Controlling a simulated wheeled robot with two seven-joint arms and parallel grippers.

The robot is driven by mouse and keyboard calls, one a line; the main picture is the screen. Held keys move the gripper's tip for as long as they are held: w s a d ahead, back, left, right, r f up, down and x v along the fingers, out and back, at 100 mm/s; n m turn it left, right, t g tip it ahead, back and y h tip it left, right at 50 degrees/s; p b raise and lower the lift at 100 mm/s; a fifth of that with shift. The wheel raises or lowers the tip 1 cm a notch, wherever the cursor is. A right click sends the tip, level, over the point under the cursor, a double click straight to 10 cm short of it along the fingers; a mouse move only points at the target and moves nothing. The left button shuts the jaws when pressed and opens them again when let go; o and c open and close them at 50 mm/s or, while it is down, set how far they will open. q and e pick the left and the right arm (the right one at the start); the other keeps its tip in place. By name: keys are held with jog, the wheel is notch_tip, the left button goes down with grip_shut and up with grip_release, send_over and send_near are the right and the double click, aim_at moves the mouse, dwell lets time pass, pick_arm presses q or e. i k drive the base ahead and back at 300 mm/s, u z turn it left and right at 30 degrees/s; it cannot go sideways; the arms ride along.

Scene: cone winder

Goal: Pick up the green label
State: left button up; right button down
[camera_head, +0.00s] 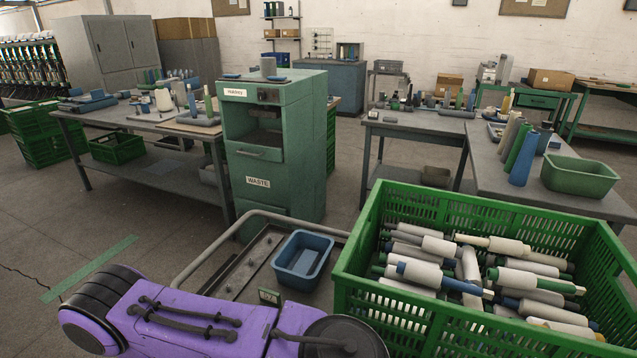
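A small dark green label (270,297) with pale marks on it stands just in front of the blue tub, low in the middle of the view. Its lower edge meets a purple body with black hoses in the foreground, and I cannot tell what the label rests on or is fixed to. Neither of my grippers shows in the view, so nothing is seen touching the label.
The blue tub (302,259) sits on a grey tray with a pipe rail (205,258). A green crate (352,276) full of yarn cones stands at right. Behind are a green waste cabinet (292,150) and worktables. Open floor lies at left.

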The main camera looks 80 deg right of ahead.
aim_at(272, 297)
jog(key=z, duration=0.7)
jog(key=k, duration=0.4)
jog(key=u, duration=0.7)
jog(key=i, duration=2.45)
jog(key=z, duration=2.25)
